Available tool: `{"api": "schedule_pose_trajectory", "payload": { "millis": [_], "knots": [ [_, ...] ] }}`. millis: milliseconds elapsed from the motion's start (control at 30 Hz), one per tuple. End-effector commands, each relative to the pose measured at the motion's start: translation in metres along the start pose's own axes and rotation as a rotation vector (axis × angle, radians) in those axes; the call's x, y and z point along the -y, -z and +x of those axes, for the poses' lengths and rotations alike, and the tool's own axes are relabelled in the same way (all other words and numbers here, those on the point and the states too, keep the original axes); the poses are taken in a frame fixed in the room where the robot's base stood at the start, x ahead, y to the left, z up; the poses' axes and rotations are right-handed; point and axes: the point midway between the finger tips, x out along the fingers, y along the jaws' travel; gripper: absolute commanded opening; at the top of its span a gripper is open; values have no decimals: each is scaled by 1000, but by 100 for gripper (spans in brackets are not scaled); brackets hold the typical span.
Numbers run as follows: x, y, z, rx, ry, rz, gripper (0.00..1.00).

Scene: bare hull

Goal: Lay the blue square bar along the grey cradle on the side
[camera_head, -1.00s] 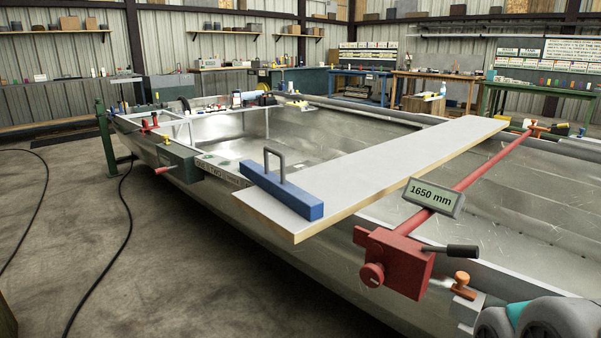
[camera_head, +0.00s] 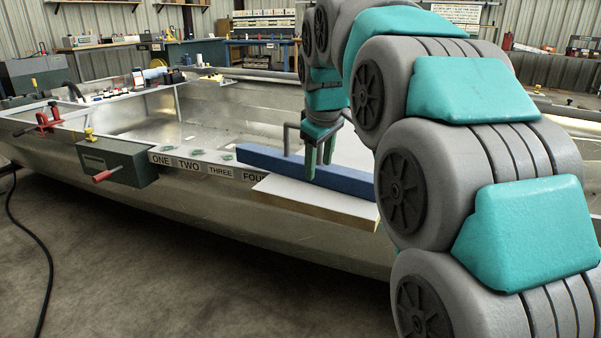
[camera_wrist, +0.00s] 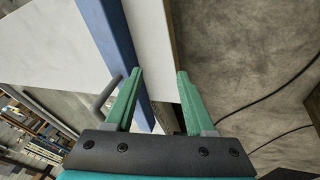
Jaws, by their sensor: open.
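The blue square bar (camera_head: 345,179) lies on a pale board (camera_head: 310,200) laid across the hull. A grey handle (camera_head: 287,138) stands up from the bar. My gripper (camera_head: 320,172) is open and empty, pointing down by the bar, to the right of the handle. In the wrist view the bar (camera_wrist: 108,32) passes behind the left finger, and the handle (camera_wrist: 104,93) is left of that finger. Bare board shows between the fingertips (camera_wrist: 160,74). I cannot tell whether a finger touches the bar. I cannot surely pick out the grey cradle.
Plates reading ONE, TWO (camera_head: 186,164), THREE and FOUR line the hull's near edge, with green patches above them. A grey-green box with a red handle (camera_head: 106,174) is fixed further left. My arm hides the right side. A black cable (camera_head: 42,240) lies on the floor.

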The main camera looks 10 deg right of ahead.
Motion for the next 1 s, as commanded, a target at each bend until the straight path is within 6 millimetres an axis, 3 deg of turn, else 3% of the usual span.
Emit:
{"api": "schedule_pose_trajectory", "payload": {
  "millis": [33, 200, 400, 633, 1000],
  "knots": [
    [-13, 19, 2, -27, -24, -34, 55],
    [-50, 68, -7, -104, -104, -154, 55],
    [-77, 106, -16, -163, -183, -254, 55],
    [-88, 120, -18, -185, -216, -296, 55],
    [-91, 125, 13, -184, -215, -297, 55]
  ]
}}
